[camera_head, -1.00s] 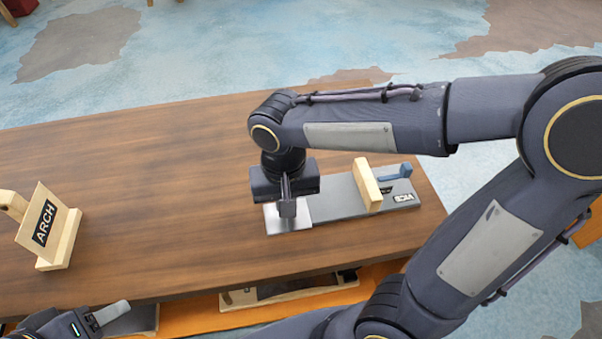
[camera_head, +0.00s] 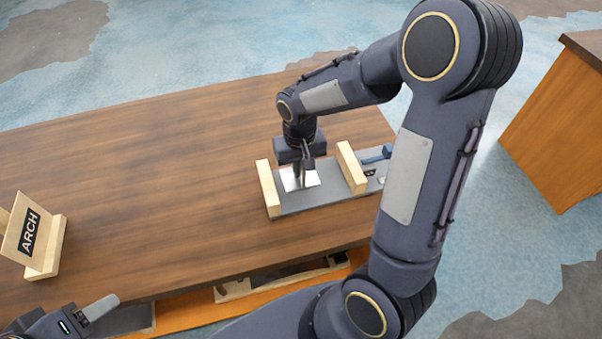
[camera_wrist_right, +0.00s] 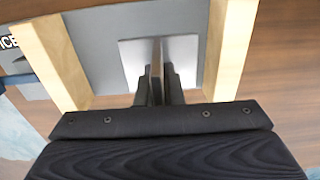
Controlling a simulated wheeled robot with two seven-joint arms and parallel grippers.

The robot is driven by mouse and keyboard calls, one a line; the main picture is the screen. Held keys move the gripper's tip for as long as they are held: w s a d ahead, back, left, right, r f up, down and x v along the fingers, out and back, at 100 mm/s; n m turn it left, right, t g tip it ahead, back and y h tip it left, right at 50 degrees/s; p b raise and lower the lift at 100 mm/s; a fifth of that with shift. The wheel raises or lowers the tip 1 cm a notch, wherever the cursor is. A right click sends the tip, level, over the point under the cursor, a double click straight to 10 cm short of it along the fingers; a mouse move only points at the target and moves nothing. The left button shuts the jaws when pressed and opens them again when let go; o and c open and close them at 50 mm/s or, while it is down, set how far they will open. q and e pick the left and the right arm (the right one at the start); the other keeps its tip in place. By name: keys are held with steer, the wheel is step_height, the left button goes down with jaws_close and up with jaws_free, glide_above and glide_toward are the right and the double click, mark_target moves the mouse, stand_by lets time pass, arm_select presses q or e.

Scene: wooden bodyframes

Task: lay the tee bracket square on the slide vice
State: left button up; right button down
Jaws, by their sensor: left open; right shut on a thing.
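The tee bracket (camera_head: 311,178) is a shiny metal plate with an upright web. My right gripper (camera_head: 299,168) is shut on the web from above, and the fingers show in the right wrist view (camera_wrist_right: 159,88). The plate (camera_wrist_right: 183,58) is between the two wooden jaws of the slide vice (camera_head: 325,196), over its grey bed and nearer the left jaw (camera_head: 268,188) in the head view. Whether it touches the bed I cannot tell. My left gripper (camera_head: 92,311) is open at the lower left, far from the vice and partly cut off.
The other wooden jaw (camera_head: 351,168) and a blue handle (camera_head: 377,155) are toward the vice's right end. A wooden stand marked ARCH (camera_head: 36,238) is at the table's left. The table (camera_head: 160,180) between them is clear. A wooden cabinet (camera_head: 560,130) stands at the right.

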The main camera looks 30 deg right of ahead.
mark_target(301, 176)
steer(key=shift+w+d+f, duration=0.1)
steer(key=shift+d+f, duration=0.05)
steer(key=shift+f, duration=0.75)
steer(key=shift+w+d+f, duration=0.1)
steer(key=shift+f, duration=0.8)
steer(key=shift+f, duration=0.1)
steer(key=shift+f+b, duration=0.15)
steer(key=shift+b, duration=0.15)
steer(key=c, duration=1.6)
jaws_free()
steer(key=shift+s, duration=0.1)
steer(key=shift+o, duration=0.2)
step_height(301, 176, up, 12)
steer(key=shift+r+p, duration=0.2)
steer(key=shift+p, duration=0.3)
steer(key=s+a+r+t+y, duration=0.2)
steer(key=s, duration=0.6)
steer(key=s+a+r+n+t+y, duration=0.1)
steer(key=s+a+r+t, duration=0.1)
steer(key=s, duration=0.7)
steer(key=shift+r+t+y, duration=0.4)
steer(key=shift+t, duration=0.4)
